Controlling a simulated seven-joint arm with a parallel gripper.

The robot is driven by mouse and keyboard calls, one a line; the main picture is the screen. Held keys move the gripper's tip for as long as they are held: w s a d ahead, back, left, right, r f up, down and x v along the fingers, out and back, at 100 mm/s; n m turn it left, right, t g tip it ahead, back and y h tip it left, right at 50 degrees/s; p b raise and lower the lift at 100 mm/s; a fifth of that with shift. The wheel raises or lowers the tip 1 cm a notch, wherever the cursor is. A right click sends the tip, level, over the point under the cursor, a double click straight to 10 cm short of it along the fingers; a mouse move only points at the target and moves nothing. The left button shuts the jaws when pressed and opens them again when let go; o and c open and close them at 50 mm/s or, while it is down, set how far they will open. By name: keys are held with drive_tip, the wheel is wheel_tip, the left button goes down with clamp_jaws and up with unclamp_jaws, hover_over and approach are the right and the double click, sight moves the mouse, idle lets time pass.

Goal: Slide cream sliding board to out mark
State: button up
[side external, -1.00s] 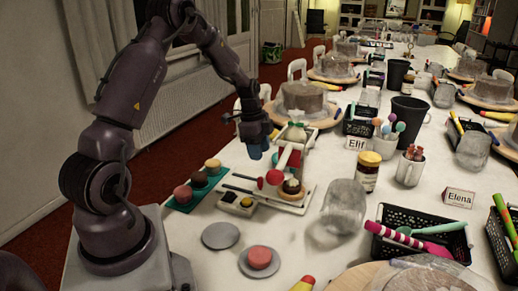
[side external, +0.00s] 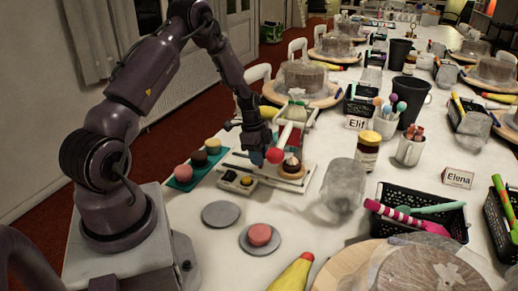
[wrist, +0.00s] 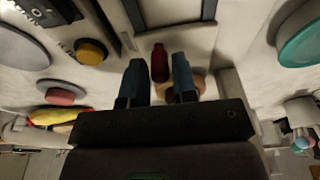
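The cream sliding board (side external: 302,181) lies on the table in the side external view, with a small chocolate-and-cream cake (side external: 291,167) at its near end. A red round knob (side external: 275,156) stands at the board's near left part. My gripper (side external: 262,154) is low beside the knob and partly hides the board. In the wrist view my gripper (wrist: 159,82) has its two blue fingers apart, with a red knob (wrist: 159,62) showing between them. A gap shows on both sides of the knob. The out mark cannot be made out.
A teal tray with round cakes (side external: 183,186) and a small box (side external: 237,182) lie left of the board. Two grey discs (side external: 220,213) are in front. A clear jar (side external: 343,187) and a honey jar (side external: 367,152) stand to the right.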

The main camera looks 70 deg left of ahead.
drive_tip(key=c, duration=0.3)
drive_tip(key=shift+c, duration=0.2)
drive_tip(key=shift+s+a+r, duration=0.1)
drive_tip(key=shift+s+a, duration=4.1)
drive_tip(key=shift+a, duration=0.15)
drive_tip(key=shift+s+a, duration=0.1)
drive_tip(key=o, duration=0.5)
drive_tip(key=shift+o, duration=1.3)
drive_tip(key=shift+d, duration=0.2)
wheel_tip(320, 180, up, 7)
